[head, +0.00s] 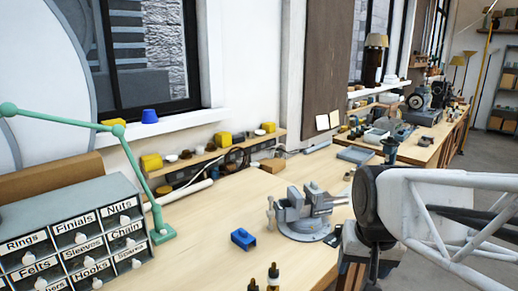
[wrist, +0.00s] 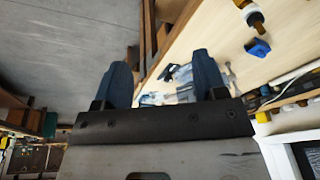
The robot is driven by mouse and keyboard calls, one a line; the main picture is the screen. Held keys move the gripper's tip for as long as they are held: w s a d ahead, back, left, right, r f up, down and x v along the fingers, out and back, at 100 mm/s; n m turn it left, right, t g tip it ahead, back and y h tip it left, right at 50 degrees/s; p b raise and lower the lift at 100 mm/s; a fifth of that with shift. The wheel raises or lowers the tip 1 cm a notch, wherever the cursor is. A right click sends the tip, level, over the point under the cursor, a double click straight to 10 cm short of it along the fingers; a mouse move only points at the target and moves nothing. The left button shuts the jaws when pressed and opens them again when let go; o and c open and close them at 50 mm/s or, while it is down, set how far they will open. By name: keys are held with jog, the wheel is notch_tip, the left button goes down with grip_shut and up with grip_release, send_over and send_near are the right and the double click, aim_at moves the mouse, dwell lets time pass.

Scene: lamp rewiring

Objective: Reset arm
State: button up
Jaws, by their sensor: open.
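My gripper (wrist: 162,80) shows in the wrist view with its two dark blue fingers wide apart and nothing between them. Beyond the fingers are the bench edge and a grey vise (wrist: 186,92), at a distance. In the head view my white and black arm is at the right, in front of the bench edge. The gripper's fingers cannot be made out there. The vise (head: 303,214) stands on the wooden bench (head: 200,262), apart from the arm in the picture.
A blue block (head: 243,239) and small dropper bottles (head: 273,275) are on the bench near the vise. A labelled drawer cabinet (head: 75,190) and a green jointed lamp arm (head: 140,175) are at the left. A shelf with yellow items (head: 152,162) runs along the wall.

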jog(key=s+f+n, duration=0.2)
jog(key=s, duration=0.5)
jog(key=shift+a+f, duration=0.25)
jog(key=shift+a, duration=0.15)
jog(key=shift+c, duration=0.5)
dwell(0.9)
jog(key=shift+w, duration=0.15)
